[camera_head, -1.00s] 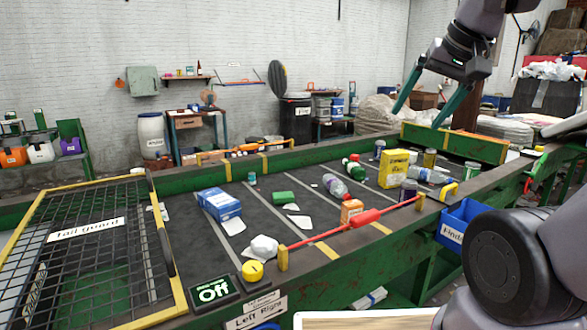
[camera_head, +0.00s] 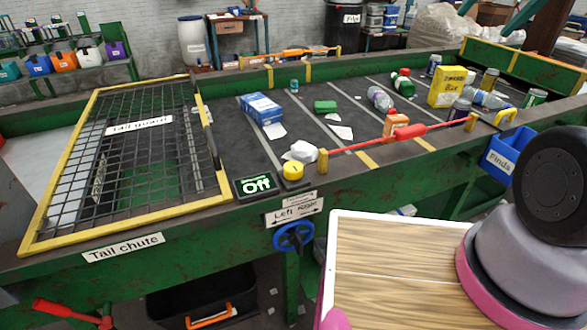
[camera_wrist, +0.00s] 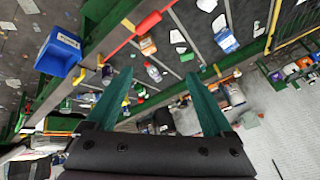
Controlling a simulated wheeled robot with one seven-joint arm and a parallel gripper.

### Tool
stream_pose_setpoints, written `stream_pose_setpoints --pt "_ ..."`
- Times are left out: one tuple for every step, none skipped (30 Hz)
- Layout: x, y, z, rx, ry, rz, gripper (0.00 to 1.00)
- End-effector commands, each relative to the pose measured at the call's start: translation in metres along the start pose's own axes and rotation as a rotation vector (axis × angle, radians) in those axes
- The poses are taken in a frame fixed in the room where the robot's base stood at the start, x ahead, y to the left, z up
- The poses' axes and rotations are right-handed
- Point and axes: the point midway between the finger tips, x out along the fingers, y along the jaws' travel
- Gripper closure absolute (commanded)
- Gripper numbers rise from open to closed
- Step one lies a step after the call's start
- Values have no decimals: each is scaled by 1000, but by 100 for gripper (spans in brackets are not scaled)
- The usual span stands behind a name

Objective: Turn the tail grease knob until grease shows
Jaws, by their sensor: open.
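No part in view is readably labelled as a tail grease knob, and I see no grease. A blue handwheel (camera_head: 293,236) sits on the belt's green side frame below a sign partly readable as "Left Right" (camera_head: 295,210). A yellow round knob (camera_head: 292,171) stands on the frame beside the "Off" panel (camera_head: 256,185). My gripper (camera_wrist: 160,72) is open and empty, its teal fingers spread high above the belt.
The tail guard mesh (camera_head: 135,126) with a yellow frame lies over the belt's left end. A red bar (camera_head: 400,135) runs along the near edge. Mixed items lie on the belt. A blue "Finds" bin (camera_head: 508,155) hangs at the right. A black crate (camera_head: 205,300) is underneath.

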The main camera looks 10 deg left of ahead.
Motion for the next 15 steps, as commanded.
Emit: stream_pose_setpoints --pt "14 -14 -1 -83 -50 -1 14" --pt "22 -22 0 -137 -78 -2 14" --pt "34 -35 1 -218 -115 -4 14" --pt "44 -45 2 -280 -144 -6 14" --pt "53 -55 5 -342 -173 -9 14" --pt "66 -69 9 -426 -209 -13 14" --pt "75 -79 13 -490 -236 -18 14" --pt "85 -90 18 -554 -262 -23 14" --pt "97 -104 26 -640 -296 -30 14" --pt "107 -115 33 -704 -321 -36 14" --pt "117 -126 41 -769 -346 -42 14" --pt "129 -140 52 -856 -378 -52 14" --pt "139 -150 62 -920 -404 -59 14" --pt "148 -161 73 -985 -428 -68 14" --pt "159 -174 88 -1072 -458 -79 14"
